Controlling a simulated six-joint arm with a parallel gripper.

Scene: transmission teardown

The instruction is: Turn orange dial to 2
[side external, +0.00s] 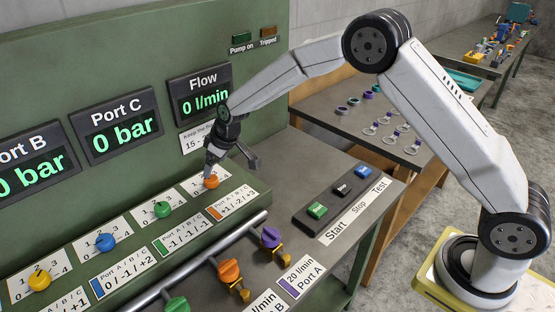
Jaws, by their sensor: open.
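The orange dial (211,182) sits on a white scale card at the right end of the row of dials on the green panel. My gripper (225,163) is directly above and behind it, fingers pointing down, open. One finger comes down close to the dial's top; I cannot tell whether it touches. The gripper partly covers the scale, so the number that the dial points to cannot be read.
Green (162,209), blue (105,242) and yellow (40,279) dials continue the row to the left. In front, a pipe carries purple (271,237), orange (229,271) and green valve knobs. A button box (340,195) stands right. The flow display (202,97) reads 0 l/min.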

